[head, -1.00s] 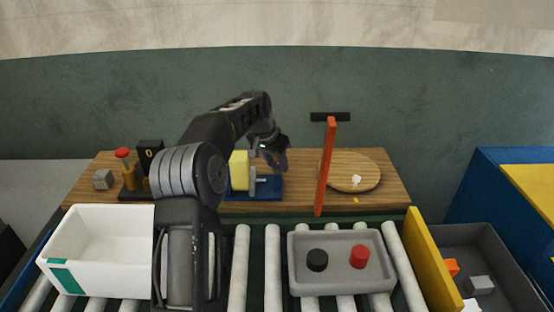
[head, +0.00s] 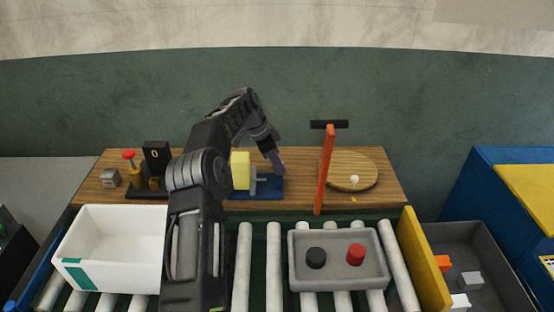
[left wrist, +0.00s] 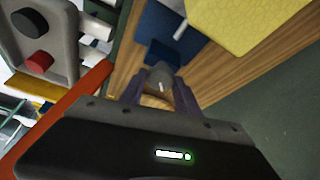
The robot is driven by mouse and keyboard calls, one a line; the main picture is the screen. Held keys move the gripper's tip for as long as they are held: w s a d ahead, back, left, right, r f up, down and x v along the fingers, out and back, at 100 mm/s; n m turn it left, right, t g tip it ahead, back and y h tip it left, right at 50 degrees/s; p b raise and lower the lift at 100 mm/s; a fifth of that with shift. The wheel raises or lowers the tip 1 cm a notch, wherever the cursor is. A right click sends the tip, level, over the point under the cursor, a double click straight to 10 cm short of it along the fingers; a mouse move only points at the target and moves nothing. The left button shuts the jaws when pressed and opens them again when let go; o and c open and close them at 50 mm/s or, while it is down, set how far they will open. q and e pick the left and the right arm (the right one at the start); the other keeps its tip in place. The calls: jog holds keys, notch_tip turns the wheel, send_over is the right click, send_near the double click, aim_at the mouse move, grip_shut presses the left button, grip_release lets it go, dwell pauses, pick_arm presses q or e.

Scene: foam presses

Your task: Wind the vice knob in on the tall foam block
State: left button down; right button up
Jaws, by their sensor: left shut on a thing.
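The tall yellow foam block (head: 240,171) stands in the blue vice (head: 268,190) on the wooden bench. Its pale surface also shows large at the top of the left wrist view (left wrist: 238,18). A grey plate and screw run from the block toward the right. My left gripper (head: 279,169) reaches down at the right end of the vice. In the left wrist view my left gripper (left wrist: 160,92) has its purple fingers on both sides of the grey vice knob (left wrist: 160,77) and is shut on it. The knob is mostly hidden in the head view. My right gripper is not in view.
An orange upright bar (head: 325,170) and a round wooden board (head: 351,172) stand close to the right. A red-topped press (head: 130,164) is at the left. In front, a roller conveyor carries a white bin (head: 110,243) and a grey tray (head: 337,277).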

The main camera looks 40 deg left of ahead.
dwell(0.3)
pick_arm(q)
jog(key=c, duration=0.9)
grip_release()
jog(key=v, duration=0.8)
jog(key=shift+b, duration=0.4)
jog(key=shift+f, duration=0.15)
